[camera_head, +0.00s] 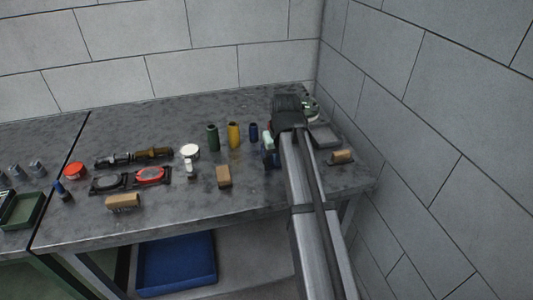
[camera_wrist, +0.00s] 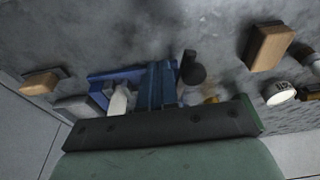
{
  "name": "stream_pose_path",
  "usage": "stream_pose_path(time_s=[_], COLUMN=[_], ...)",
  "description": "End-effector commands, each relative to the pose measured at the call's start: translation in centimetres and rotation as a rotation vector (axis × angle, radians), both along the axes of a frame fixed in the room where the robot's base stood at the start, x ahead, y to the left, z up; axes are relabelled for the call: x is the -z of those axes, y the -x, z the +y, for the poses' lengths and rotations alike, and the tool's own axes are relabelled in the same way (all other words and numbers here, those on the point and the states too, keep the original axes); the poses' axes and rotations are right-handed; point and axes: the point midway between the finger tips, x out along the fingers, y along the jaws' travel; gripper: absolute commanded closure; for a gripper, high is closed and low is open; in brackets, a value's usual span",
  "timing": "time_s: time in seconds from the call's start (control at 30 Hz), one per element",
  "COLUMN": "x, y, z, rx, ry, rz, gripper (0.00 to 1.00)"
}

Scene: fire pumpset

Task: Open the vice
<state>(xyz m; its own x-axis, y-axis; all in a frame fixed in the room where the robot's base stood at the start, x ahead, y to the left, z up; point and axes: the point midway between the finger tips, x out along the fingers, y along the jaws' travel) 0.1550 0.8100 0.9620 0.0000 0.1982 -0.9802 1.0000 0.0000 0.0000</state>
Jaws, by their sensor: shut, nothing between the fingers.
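The vice appears to be the blue thing (camera_wrist: 102,76) in the wrist view, lying on the bench just beyond my fingers. A pale part shows next to it, and much of it is hidden.
The grey bench (camera_head: 190,210) backs onto block walls. A wooden block (camera_head: 223,177) lies left of my arm, another (camera_head: 342,157) lies right. Green (camera_head: 212,137), yellow (camera_head: 234,136) and blue (camera_head: 253,132) cylinders stand behind. A grey box (camera_head: 324,135) is near the right wall.

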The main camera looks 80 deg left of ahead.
Motion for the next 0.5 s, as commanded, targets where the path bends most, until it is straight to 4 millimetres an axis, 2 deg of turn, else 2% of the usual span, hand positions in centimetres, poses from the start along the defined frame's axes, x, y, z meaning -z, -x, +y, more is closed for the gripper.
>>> stream_pose_path(time_s=[0.5], x=[1.12], y=[0.0], z=[0.0], rx=[0.0], ry=[-0.001], rz=[0.0], gripper=[1.0])
